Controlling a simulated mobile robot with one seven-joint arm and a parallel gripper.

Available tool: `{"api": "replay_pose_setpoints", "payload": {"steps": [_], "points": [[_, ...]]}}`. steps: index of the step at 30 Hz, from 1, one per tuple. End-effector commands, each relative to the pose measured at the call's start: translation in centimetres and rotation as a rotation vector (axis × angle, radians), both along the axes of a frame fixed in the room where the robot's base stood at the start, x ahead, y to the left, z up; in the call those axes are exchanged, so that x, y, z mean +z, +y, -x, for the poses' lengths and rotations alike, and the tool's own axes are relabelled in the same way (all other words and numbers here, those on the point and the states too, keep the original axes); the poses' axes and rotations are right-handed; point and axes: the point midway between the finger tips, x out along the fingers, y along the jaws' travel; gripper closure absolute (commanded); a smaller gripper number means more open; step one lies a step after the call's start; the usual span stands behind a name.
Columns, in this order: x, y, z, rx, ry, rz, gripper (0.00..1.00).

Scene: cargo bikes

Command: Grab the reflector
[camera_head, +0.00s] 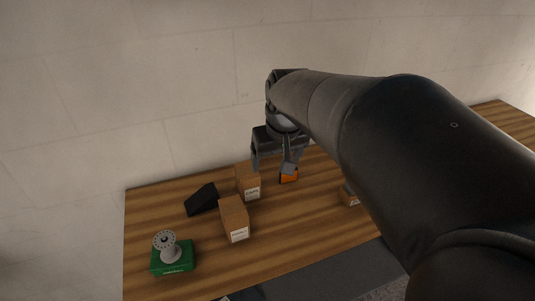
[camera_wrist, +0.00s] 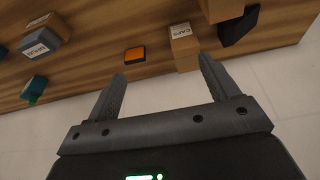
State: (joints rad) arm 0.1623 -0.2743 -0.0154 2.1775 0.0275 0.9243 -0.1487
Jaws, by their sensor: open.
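The reflector looks like the small orange block with dark edges (camera_head: 289,178) on the wooden table, partly hidden behind a finger of my gripper in the head view. It shows in full in the wrist view (camera_wrist: 135,55), lying flat. My gripper (camera_head: 272,168) is open and empty, above the table near the reflector. In the wrist view, the reflector is beyond the left fingertip of my gripper (camera_wrist: 162,67), between the fingertips' line and the table's middle, apart from both fingers.
A labelled cardboard box (camera_wrist: 184,48) stands close beside the reflector. Another box (camera_head: 234,219), a black wedge-like object (camera_head: 202,199) and a green box with a grey spool-like part (camera_head: 172,257) are to the left. A wall (camera_head: 90,100) runs behind the table.

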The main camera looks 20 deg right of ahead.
Motion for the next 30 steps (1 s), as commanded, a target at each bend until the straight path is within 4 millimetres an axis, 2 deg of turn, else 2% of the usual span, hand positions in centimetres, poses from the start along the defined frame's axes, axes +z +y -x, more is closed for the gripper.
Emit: {"api": "replay_pose_setpoints", "payload": {"steps": [1,6,13,19,23,30], "points": [[-0.6,-1.0,-1.5,-0.008,0.022,-0.003,0.2],[-2.5,-4.3,-5.6,-0.023,0.076,-0.008,0.2],[-5.7,-8.5,-10.0,-0.036,0.139,-0.021,0.2],[-7.2,-10.4,-11.5,-0.041,0.162,-0.026,0.2],[-8.6,-10.6,-11.8,-0.04,0.167,-0.027,0.2],[-12.2,-10.5,-12.3,-0.04,0.166,-0.027,0.2]]}}
